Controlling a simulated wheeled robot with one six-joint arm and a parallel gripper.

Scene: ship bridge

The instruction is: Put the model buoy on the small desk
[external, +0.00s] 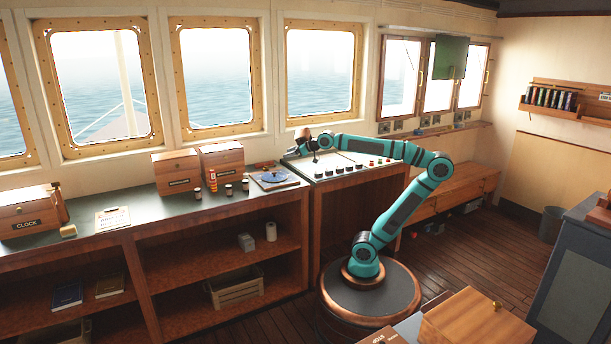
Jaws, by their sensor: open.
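A small red and orange object (212,181), possibly the model buoy, stands upright on the long dark-topped counter (140,205) among small dark jars. It is too small to be sure. My gripper (301,151) is open, over the back left of the sloped control console (345,165), to the right of the red object and apart from it. Its fingers are small and hard to make out, and I see nothing held. Which surface is the small desk is unclear; a pale top (408,326) shows at the bottom edge, partly cut off.
Wooden boxes (176,171) stand behind the jars, and a blue round item (272,177) lies near the console. A clock box (27,208) is at the far left. A large wooden box (478,320) is at the bottom right. Floor (480,250) is open right of my base.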

